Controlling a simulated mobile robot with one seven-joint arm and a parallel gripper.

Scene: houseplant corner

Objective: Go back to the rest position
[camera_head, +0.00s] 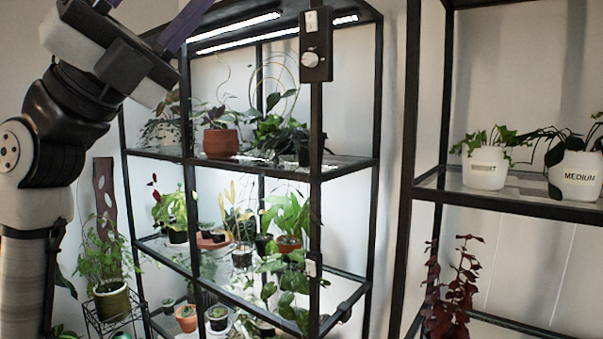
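My arm rises along the left edge of the head view, with a pale lower link and a black joint. My gripper (112,52) is at the upper left, in front of the top of the black shelf unit. Its pale and black body is tilted. A dark purple part (187,22) extends up from it and is cut off by the top edge. The fingertips are not clearly visible, so I cannot tell whether it is open or shut, or whether it holds anything.
The black shelf unit (377,110) holds several potted plants, including a terracotta pot (221,143). A second rack (410,150) at right bears two white pots (485,168) (575,178). A green pot (112,301) stands on a wire stand at lower left, near my arm.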

